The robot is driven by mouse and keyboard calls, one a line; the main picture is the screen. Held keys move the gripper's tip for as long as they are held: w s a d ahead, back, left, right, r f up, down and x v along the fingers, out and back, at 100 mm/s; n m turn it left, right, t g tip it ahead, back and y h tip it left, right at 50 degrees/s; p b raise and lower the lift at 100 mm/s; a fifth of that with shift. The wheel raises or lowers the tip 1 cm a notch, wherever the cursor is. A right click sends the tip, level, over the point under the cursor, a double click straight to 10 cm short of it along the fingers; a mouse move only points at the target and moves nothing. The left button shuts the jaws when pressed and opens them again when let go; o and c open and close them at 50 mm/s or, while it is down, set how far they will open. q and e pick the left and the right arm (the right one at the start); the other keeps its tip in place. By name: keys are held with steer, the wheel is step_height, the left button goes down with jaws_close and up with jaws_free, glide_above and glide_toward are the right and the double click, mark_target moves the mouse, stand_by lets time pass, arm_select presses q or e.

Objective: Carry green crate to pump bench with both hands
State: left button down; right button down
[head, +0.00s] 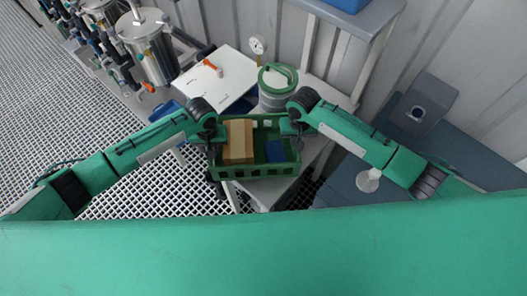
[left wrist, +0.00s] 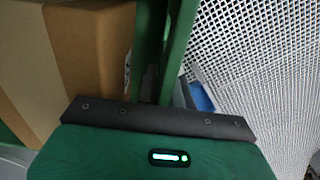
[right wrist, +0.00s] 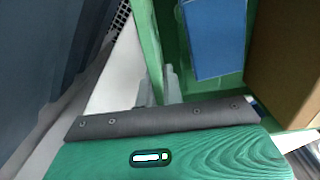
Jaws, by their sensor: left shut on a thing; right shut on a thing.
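The green crate (head: 258,172) is in the lower middle of the head view, in front of me. It holds a brown cardboard box (head: 238,141) on its left side and a blue item (head: 275,151) on its right. My left gripper (head: 213,148) is shut on the crate's left wall, which also shows in the left wrist view (left wrist: 150,35). My right gripper (head: 297,143) is shut on the right wall, which also shows in the right wrist view (right wrist: 149,45). The crate looks roughly level. I cannot tell whether its base touches the pale surface (head: 313,151) below. Which surface is the pump bench is unclear.
A grey canister with a green hose (head: 276,92) stands just behind the crate. A white board (head: 214,82) with an orange tool is behind left, near a gauge (head: 257,46). A steel vessel (head: 150,50) stands further left. A blue-grey bench (head: 350,185) is at right. Open grating floor lies left.

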arm_select(q)
steer(key=shift+a+f, duration=0.1)
steer(key=shift+f, duration=0.25)
arm_select(e)
steer(key=shift+f, duration=0.35)
arm_select(q)
steer(key=c, duration=1.5)
jaws_free()
steer(key=shift+c, duration=0.2)
arm_select(e)
steer(key=c, duration=1.5)
jaws_free()
steer(key=shift+c, duration=0.2)
